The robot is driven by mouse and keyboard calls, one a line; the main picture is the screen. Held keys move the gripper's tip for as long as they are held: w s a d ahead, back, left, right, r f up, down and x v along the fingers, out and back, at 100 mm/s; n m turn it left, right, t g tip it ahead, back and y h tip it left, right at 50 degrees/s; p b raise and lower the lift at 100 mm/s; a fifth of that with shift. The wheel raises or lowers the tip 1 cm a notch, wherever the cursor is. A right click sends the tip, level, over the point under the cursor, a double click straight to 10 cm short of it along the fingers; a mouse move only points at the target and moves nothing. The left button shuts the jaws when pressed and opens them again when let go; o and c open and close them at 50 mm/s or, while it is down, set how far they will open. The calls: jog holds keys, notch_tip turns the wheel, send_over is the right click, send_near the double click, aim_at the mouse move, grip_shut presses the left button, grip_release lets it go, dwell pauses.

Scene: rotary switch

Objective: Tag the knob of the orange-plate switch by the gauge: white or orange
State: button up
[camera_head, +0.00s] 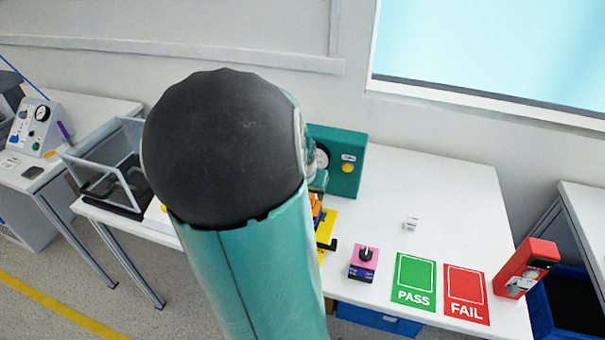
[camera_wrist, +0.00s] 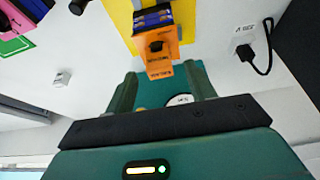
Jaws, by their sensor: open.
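The orange-plate switch (camera_wrist: 162,60) shows in the wrist view with its black knob (camera_wrist: 156,46) and blue-black body. It sits on a yellow base (camera_wrist: 121,14). In the head view only a sliver of orange (camera_head: 316,207) shows beside my arm. The gauge (camera_head: 322,157) is on a teal box (camera_head: 347,178); in the wrist view its dial (camera_wrist: 181,100) shows partly between my fingers. My gripper (camera_wrist: 163,76) is open, its fingertips near the orange plate's edge; I cannot tell whether they touch. My arm hides most of it in the head view. The knob's tag colour cannot be made out.
A pink switch (camera_head: 364,261), green PASS card (camera_head: 415,283) and red FAIL card (camera_head: 466,296) lie on the white table (camera_head: 450,190). A small white piece (camera_head: 411,223) lies behind them. A red device (camera_head: 527,268) stands at the right edge. A socket with a black cable (camera_wrist: 262,45) shows.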

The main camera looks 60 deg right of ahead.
jog(key=v, duration=1)
jog(key=shift+r, duration=0.4)
dwell(0.4)
notch_tip(320, 180, up, 9)
dwell(0.7)
dwell(0.4)
